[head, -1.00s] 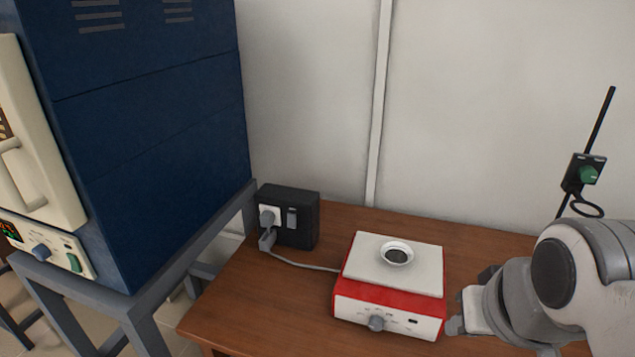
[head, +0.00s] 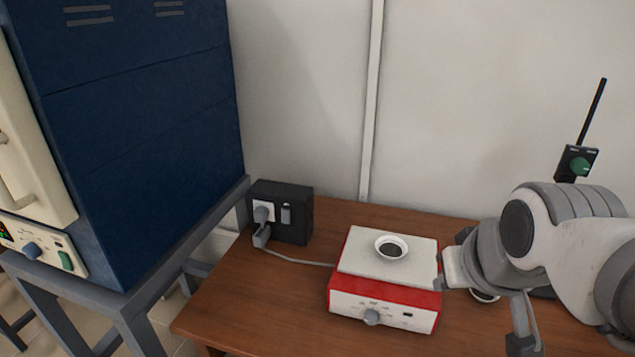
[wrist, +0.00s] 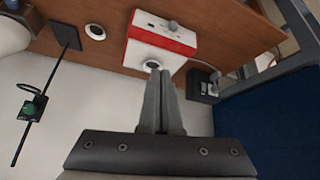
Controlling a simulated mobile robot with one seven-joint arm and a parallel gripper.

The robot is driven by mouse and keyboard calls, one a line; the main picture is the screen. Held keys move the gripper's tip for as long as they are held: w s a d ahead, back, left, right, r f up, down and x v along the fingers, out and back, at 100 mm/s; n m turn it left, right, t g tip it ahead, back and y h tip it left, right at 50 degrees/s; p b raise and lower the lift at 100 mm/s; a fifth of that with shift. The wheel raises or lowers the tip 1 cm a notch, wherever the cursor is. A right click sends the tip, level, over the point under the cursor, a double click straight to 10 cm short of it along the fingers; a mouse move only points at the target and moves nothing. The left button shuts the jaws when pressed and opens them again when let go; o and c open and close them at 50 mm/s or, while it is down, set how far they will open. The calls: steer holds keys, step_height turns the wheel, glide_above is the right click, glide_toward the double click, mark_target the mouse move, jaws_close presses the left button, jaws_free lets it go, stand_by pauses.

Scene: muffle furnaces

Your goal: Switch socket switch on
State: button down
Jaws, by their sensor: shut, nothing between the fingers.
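The black socket box (head: 294,235) stands on the table against the wall, left of the hot plate. A grey plug (head: 262,214) sits in its white outlet, and the pale socket switch (head: 286,214) is on the same face, right of the plug. I cannot tell the switch's position. The socket box also shows at the right in the wrist view (wrist: 203,86). My gripper (wrist: 160,72) is shut and empty, its fingers pointing towards the hot plate in the wrist view. In the head view it is at the hot plate's right side, well apart from the socket box.
A red and white hot plate (head: 383,309) with a white dish (head: 391,247) on top stands between my gripper and the socket box. A cable (head: 298,261) runs between them. A blue furnace (head: 140,130) is at the left. A stand with a green knob (head: 578,166) is at the right.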

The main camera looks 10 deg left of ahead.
steer(key=w+a+f+n+t+b, duration=0.2)
steer(key=w+a+f+n, duration=0.15)
steer(key=w, duration=0.65)
steer(key=w+a+f+n+t+y+b, duration=0.1)
steer(key=w+a+f+n+t, duration=0.15)
steer(key=w+f, duration=0.45)
steer(key=w+a+f+n+t+b, duration=0.1)
steer(key=w+a+f+n+b, duration=0.15)
steer(key=w, duration=0.95)
steer(key=w+a+f+n+t+y+b, duration=0.2)
steer(key=a+f+n+y, duration=0.6)
steer(key=a+f+n, duration=0.6)
steer(key=shift+w+a+f+b, duration=0.15)
steer(key=shift+w+a+b, duration=0.3)
steer(key=shift+a, duration=1.5)
glide_toward(282, 222)
steer(key=w+a, duration=0.3)
steer(key=a, duration=0.1)
steer(key=shift+w+d+f+b, duration=0.15)
steer(key=shift+w+b, duration=0.1)
steer(key=shift+w, duration=0.2)
steer(key=shift+w+d+f+b, duration=0.1)
steer(key=shift+w+d+b, duration=0.1)
steer(key=shift+w, duration=0.3)
